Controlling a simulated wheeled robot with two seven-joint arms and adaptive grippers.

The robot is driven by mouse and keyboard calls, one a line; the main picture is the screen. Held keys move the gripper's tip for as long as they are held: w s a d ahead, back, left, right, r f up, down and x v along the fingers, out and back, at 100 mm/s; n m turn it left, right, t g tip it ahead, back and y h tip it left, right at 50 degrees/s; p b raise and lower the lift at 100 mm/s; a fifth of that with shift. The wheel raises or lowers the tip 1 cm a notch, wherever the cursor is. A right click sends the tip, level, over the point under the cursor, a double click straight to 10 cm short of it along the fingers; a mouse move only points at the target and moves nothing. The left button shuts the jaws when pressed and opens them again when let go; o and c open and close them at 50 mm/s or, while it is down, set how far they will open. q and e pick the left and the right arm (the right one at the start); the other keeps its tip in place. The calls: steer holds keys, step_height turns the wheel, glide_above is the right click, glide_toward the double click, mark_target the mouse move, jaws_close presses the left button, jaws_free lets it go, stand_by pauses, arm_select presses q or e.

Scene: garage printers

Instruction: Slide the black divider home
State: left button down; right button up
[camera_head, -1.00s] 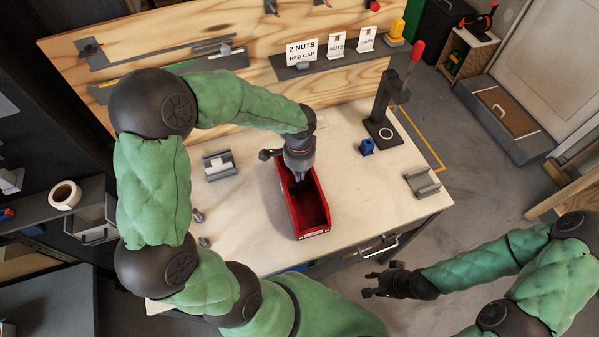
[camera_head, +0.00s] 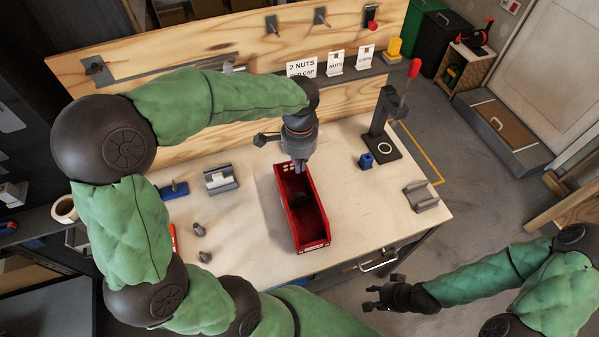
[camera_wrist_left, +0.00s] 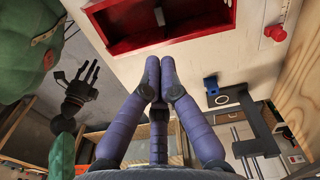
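A long red bin (camera_head: 325,225) lies on the pale workbench; its near end faces the front edge. In the left wrist view the bin (camera_wrist_left: 208,30) is at the top, beyond my fingertips. My left gripper (camera_head: 300,168) points down over the bin's back end. In the left wrist view its fingertips (camera_wrist_left: 159,62) are together, with nothing visible between them. My right gripper (camera_head: 370,297) is off the bench's front edge, its fingers spread and empty; it also shows in the left wrist view (camera_wrist_left: 83,75).
A press stand (camera_head: 384,130) with a red-tipped lever and a blue block (camera_head: 366,161) stand back right. Grey holders sit right (camera_head: 421,196) and left (camera_head: 220,179) of the bin. Dark small parts (camera_head: 200,230) lie left. The bench between bin and right holder is clear.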

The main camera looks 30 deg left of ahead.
arm_select(q)
steer(key=shift+r, duration=0.55)
steer(key=p, duration=1)
glide_above(300, 195)
steer(key=f, duration=0.7)
steer(key=shift+w+a+f, duration=0.1)
steer(key=shift+a+f, duration=0.1)
steer(key=shift+f, duration=0.3)
steer(key=shift+f+b, duration=2.4)
steer(key=shift+f, duration=0.6)
steer(key=shift+d+f+b, duration=0.1)
steer(key=shift+f+b, duration=0.3)
steer(key=shift+f, duration=0.05)
